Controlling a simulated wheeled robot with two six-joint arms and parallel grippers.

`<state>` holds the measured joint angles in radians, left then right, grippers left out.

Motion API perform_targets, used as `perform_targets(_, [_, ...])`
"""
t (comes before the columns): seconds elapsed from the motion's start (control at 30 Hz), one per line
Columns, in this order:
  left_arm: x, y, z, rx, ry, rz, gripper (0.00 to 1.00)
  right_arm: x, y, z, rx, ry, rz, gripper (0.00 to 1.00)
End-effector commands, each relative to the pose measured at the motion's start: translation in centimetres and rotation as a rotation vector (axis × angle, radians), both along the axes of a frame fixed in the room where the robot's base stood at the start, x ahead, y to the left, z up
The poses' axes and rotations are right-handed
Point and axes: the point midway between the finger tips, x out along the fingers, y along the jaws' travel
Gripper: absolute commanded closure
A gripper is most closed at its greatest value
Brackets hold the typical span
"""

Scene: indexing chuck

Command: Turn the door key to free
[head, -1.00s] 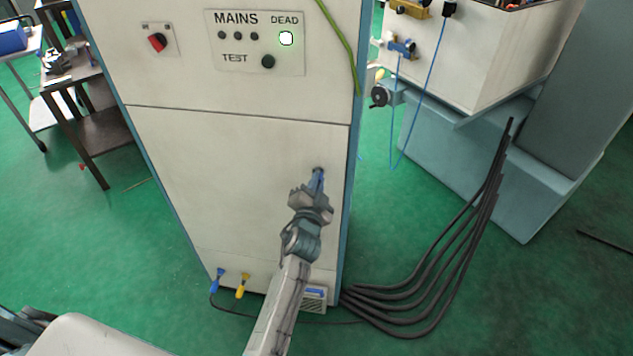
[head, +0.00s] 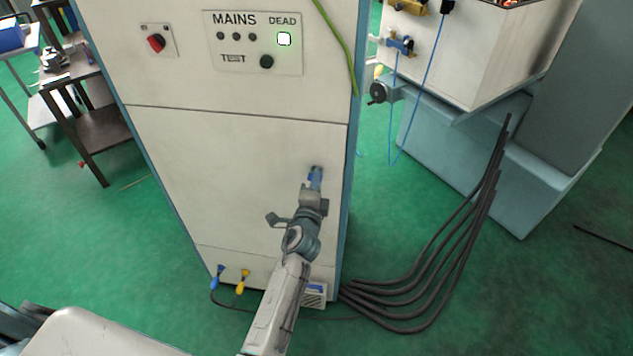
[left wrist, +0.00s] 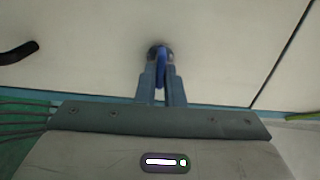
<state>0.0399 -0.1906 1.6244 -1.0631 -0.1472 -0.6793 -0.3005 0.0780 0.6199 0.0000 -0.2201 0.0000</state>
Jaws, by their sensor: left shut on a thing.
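The door key has a blue grip and sits in a round dark lock on the lower panel of the pale cabinet (head: 220,190). The key (left wrist: 160,66) shows between the fingers in the left wrist view. My left gripper (head: 315,184) is at the lock, its two fingers shut on the key; it also shows in the left wrist view (left wrist: 160,88). The fingers hide most of the key in the head view. My right gripper is not seen.
The panel above carries a red switch (head: 156,43) and a lit DEAD lamp (head: 284,39). Thick black cables (head: 440,275) lie on the floor to the right. Blue and yellow plugs (head: 243,281) are at the cabinet's foot. A trolley (head: 100,130) stands left.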

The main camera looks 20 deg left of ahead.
Motion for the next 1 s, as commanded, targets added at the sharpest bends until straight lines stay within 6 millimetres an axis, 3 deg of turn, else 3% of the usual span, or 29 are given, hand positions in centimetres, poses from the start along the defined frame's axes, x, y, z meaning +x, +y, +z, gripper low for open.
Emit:
perform_targets(0.6, [0.23,0.16,0.68,0.044,-0.007,0.001,1.0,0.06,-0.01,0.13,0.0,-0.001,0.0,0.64])
perform_targets(0.63, [0.24,0.16,0.69,0.044,-0.007,0.001,0.88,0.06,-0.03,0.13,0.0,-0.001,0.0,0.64])
perform_targets(0.73, [0.21,0.14,0.61,0.044,-0.005,0.001,0.7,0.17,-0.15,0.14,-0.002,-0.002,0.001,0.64])
perform_targets(1.0, [0.11,0.07,0.3,0.041,0.0,0.001,0.7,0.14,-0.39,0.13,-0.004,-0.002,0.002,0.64])
